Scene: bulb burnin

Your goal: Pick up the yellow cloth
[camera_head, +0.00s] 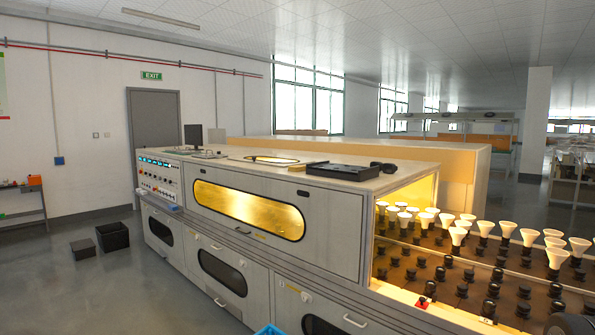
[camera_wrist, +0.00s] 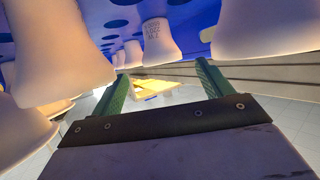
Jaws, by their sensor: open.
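I cannot make out a yellow cloth for certain in either view. In the wrist view a small yellow-orange patch (camera_wrist: 158,90) shows far off beyond the fingers, too small to tell what it is. My gripper (camera_wrist: 162,70) shows in the wrist view with its two green fingers wide apart and nothing between them. It is close to several white bulbs (camera_wrist: 62,50). In the head view my gripper is not seen.
A long grey machine (camera_head: 333,213) with a glowing yellow window (camera_head: 246,209) fills the middle. White bulbs (camera_head: 506,229) stand in dark sockets at its right end. A black tray (camera_head: 345,170) lies on top. A dark bin (camera_head: 112,236) stands on open floor at left.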

